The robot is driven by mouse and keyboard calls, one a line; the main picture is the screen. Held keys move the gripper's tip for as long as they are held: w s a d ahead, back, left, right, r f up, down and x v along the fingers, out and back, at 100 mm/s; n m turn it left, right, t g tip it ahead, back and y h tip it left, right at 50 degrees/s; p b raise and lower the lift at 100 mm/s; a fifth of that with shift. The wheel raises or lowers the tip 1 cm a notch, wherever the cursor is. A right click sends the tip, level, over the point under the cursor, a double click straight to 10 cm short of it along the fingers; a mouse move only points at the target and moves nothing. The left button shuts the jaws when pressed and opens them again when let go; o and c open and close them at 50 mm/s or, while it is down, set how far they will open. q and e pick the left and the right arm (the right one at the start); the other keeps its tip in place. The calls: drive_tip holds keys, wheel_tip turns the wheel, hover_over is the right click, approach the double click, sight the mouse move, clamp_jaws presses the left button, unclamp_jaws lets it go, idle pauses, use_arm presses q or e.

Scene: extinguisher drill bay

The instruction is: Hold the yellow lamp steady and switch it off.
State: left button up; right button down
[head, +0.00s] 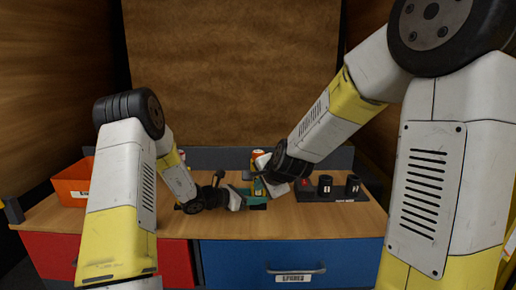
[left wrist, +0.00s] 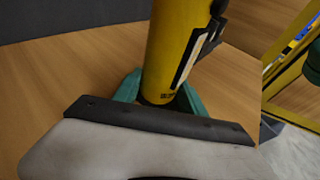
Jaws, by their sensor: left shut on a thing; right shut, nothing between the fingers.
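The yellow lamp (left wrist: 178,45) is a smooth yellow cylinder in the left wrist view, with a black and pale strip (left wrist: 197,55) along its right side. My left gripper (left wrist: 156,92) is shut on it low down, one green finger on each side; its top is out of that view. In the head view my left gripper (head: 244,195) is low over the middle of the bench, where the grippers largely hide the lamp. My right gripper (head: 260,188) is shut and empty, close beside the left one; whether it touches the lamp I cannot tell.
An orange bin (head: 72,186) stands at the bench's left. A dark tray (head: 338,195) on the right holds two black cylinders (head: 325,185) and a red piece. An orange-topped can (head: 257,155) stands behind my grippers. A grey ledge (head: 205,158) closes the back. The front wood is clear.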

use_arm(q)
drive_tip(key=shift+a+f, duration=0.1)
drive_tip(key=shift+f, duration=0.2)
drive_tip(key=o, duration=1.3)
drive_tip(key=shift+s, duration=0.1)
use_arm(e)
drive_tip(key=shift+s, duration=0.45)
use_arm(q)
drive_tip(key=shift+o, duration=0.2)
